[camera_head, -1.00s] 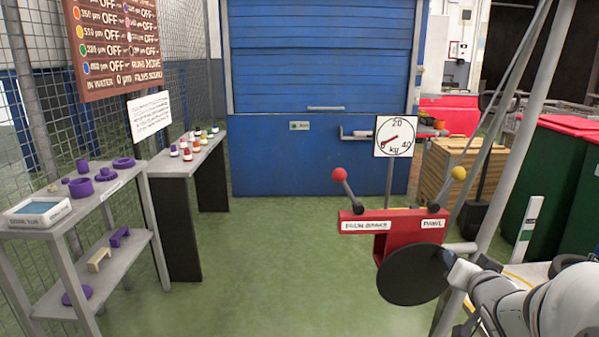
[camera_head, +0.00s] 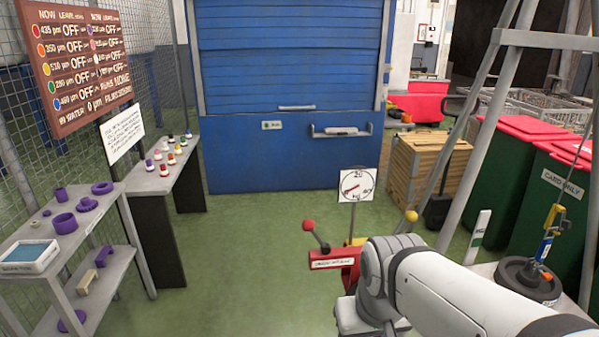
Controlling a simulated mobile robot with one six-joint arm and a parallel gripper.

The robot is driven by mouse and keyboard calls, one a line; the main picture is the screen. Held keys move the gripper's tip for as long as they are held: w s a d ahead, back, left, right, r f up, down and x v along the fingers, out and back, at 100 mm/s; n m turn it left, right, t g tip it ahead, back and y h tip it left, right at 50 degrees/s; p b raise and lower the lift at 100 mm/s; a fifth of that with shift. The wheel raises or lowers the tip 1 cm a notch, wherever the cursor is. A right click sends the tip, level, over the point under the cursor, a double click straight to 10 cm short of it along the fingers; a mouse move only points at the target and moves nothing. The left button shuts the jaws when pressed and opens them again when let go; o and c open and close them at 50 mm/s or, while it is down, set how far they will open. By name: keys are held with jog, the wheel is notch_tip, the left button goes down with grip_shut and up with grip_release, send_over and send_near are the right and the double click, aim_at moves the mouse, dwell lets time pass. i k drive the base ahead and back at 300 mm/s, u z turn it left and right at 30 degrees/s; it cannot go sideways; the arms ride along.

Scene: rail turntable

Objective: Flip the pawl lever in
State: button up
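The red winch block (camera_head: 333,262) stands on the green floor right of centre. Its drum brake lever with a red knob (camera_head: 309,225) leans up and to the left. The pawl lever's yellow knob (camera_head: 411,216) shows above my arm, its short dark stem leaning up and to the right. My white arm reaches in from the lower right and covers the pawl label, the lever's base and most of the winch's right side. My gripper's fingers cannot be made out, so contact with the lever cannot be judged.
A round dial (camera_head: 357,185) stands on a post behind the winch. Grey frame legs (camera_head: 484,115) rise to the right. A dark round weight (camera_head: 528,279) with a yellow-and-blue hook hangs or rests at the right. Shelves (camera_head: 95,262) stand left; the floor between is clear.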

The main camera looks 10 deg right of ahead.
aim_at(411, 216)
jog(key=u, duration=0.05)
jog(key=k, duration=0.5)
jog(key=z, duration=0.7)
jog(key=i, duration=0.5)
jog(key=u, duration=0.1)
